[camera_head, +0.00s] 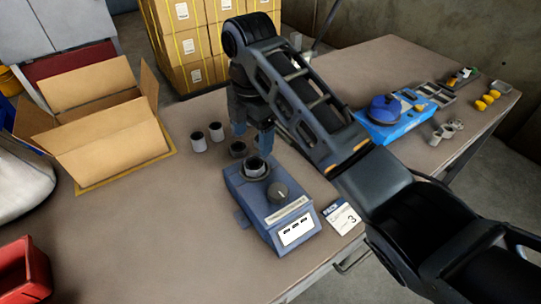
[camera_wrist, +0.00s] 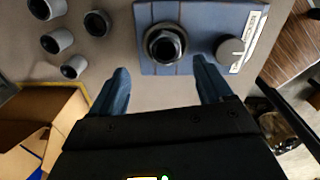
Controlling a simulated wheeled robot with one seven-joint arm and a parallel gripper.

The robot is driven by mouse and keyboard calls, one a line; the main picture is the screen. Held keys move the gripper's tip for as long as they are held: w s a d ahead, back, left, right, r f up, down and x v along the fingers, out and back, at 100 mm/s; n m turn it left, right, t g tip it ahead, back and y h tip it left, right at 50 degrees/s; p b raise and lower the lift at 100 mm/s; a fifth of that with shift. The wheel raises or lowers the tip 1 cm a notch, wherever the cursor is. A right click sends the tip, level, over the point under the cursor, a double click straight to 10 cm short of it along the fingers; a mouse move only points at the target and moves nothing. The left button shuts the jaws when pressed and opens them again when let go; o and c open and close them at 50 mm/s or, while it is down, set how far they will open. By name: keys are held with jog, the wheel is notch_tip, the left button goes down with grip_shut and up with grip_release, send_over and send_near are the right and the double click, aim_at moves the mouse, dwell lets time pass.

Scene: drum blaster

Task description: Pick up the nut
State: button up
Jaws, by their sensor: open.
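My gripper (camera_head: 253,137) is open and empty, pointing down above and just behind the nut. In the wrist view its two blue fingers (camera_wrist: 161,68) are spread, with the nut ahead of the gap between them. They look apart from it.
Pale cylinders with dark tops (camera_head: 198,142) and a darker one (camera_head: 238,149) stand left of my gripper. An open cardboard box (camera_head: 105,150) is at left. A label card (camera_head: 341,217) lies right of the machine (camera_head: 270,210). Blue gear (camera_head: 385,108) stands farther right.

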aim_at(251, 161)
jog(key=shift+n, duration=0.3)
jog(key=shift+s+a+f+p, duration=0.1)
jog(key=shift+s+f+p, duration=0.15)
jog(key=shift+f, duration=1)
jog(key=shift+s+a+f+p, duration=0.1)
jog(key=shift+s+f, duration=0.1)
jog(key=shift+f, duration=1.05)
jog(key=shift+s+a+f+p, duration=0.1)
jog(key=shift+s+f+p, duration=0.15)
jog(key=shift+f, duration=1)
jog(key=c, duration=1.4)
jog(key=shift+r, duration=0.1)
